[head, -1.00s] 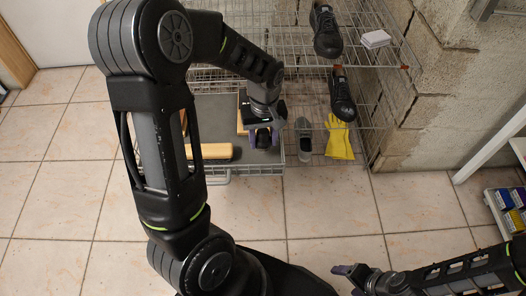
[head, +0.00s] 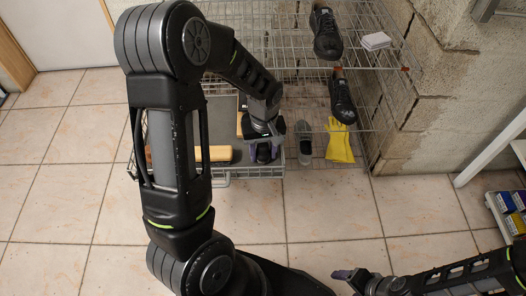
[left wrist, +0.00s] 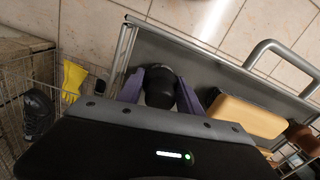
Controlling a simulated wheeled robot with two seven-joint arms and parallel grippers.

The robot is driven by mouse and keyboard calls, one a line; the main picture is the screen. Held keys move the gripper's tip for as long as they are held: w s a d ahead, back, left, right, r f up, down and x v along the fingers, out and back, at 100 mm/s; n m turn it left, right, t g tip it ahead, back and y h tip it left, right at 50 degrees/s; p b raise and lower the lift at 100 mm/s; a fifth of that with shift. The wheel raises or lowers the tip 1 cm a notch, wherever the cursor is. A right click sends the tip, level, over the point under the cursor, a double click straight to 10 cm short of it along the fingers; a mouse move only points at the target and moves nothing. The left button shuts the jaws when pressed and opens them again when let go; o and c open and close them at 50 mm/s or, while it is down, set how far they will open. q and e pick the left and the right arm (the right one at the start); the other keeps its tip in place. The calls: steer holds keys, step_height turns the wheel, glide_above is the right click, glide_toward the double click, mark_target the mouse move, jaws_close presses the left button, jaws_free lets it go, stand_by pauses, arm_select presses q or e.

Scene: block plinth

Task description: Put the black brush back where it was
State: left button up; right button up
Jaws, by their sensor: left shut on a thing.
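My left gripper (head: 264,149) is shut on the black brush (left wrist: 159,88), over the right front part of a pulled-out drawer with a grey floor (head: 222,112). In the left wrist view, the brush's rounded black end shows between the purple fingers (left wrist: 160,92). The rest of the brush is hidden by the gripper, and I cannot tell whether it touches the drawer floor. My right gripper (head: 350,281) is at the bottom of the head view, empty, its purple fingers apart.
A brush with a pale wooden back (head: 212,154) lies in the drawer, left of my left gripper. A grey shoe (head: 304,143) and yellow gloves (head: 339,142) are to the right, on the wire rack. Black shoes (head: 342,97) stand above. The tiled floor in front is clear.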

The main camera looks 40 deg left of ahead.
mark_target(264, 144)
arm_select(q)
steer(key=shift+f, duration=0.1)
steer(key=o, duration=1.2)
steer(key=shift+r, duration=0.2)
step_height(264, 144, up, 12)
steer(key=shift+f+p, duration=0.1)
steer(key=shift+p, duration=1.15)
